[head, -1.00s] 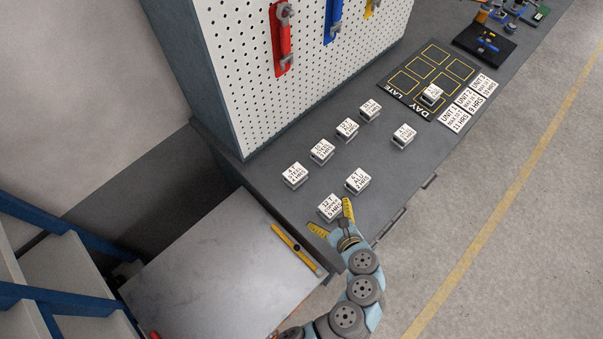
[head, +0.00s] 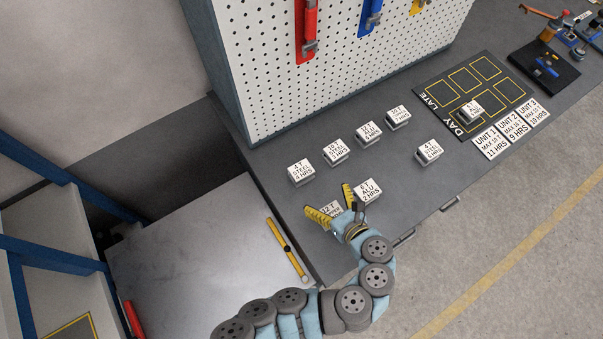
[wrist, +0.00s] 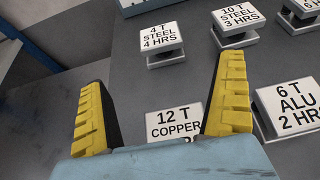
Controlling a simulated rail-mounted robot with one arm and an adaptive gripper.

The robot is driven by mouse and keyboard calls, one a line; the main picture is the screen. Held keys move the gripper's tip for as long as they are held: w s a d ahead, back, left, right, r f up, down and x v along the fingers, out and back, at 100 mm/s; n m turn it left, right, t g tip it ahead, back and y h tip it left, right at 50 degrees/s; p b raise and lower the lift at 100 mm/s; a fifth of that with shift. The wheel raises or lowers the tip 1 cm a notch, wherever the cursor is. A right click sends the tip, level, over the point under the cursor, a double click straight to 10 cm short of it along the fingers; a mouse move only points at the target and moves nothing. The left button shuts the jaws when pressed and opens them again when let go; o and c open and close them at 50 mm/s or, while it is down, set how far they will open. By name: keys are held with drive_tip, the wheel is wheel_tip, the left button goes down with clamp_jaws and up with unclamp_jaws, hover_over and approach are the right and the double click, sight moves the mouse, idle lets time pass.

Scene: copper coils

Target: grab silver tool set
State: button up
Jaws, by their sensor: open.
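I cannot make out a thing that is plainly a silver tool set. My gripper (head: 329,199) is open and empty, with yellow ridged fingers. In the head view it is over the block labelled 12 T copper (head: 330,211), which it partly hides. In the wrist view the gripper (wrist: 160,75) has the 12 T copper block (wrist: 173,122) showing between its fingers, its lower part hidden by the gripper's body. I cannot tell the height gap. The 6 T ALU block (head: 369,190) is just right of the gripper and also shows in the wrist view (wrist: 291,108).
More silver blocks with white labels stand on the dark bench, such as 4 T steel (head: 301,171) and 10 T steel (head: 336,151). A pegboard (head: 270,85) with red (head: 306,30) and blue (head: 370,15) tools stands behind. A yellow level (head: 286,249) lies on the left table.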

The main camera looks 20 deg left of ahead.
sight(301, 170)
drive_tip(key=x, duration=1.3)
drive_tip(key=shift+w+a, duration=0.1)
drive_tip(key=shift+w, duration=0.05)
drive_tip(key=shift+c, duration=0.3)
drive_tip(key=c, duration=1.2)
